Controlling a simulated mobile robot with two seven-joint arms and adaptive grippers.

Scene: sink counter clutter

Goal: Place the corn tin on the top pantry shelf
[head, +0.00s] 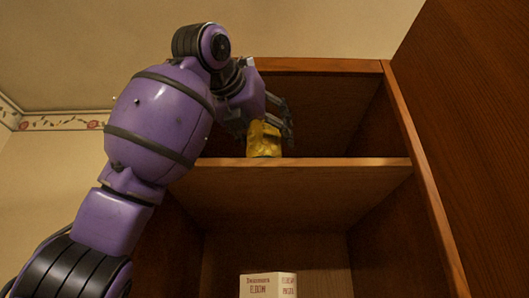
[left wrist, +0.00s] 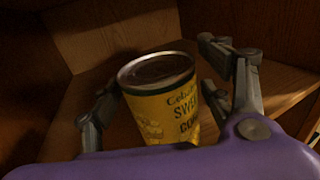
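The corn tin (head: 264,140) is yellow and stands upright on the top pantry shelf (head: 300,172), near its front edge and left of the middle. In the left wrist view the tin (left wrist: 165,106) shows its silver lid and part of a "sweet corn" label. My left gripper (head: 268,116) reaches into the top compartment from the left. In the left wrist view its fingers (left wrist: 160,92) are spread on both sides of the tin, with a gap showing at the right finger. The left finger is very close to the tin; contact there is unclear. My right gripper is not in view.
The wooden pantry has a side wall (head: 432,190) at the right and a top board (head: 320,65) above the left gripper. The top shelf is clear to the right of the tin. A white box with red lettering (head: 268,286) stands in the compartment below.

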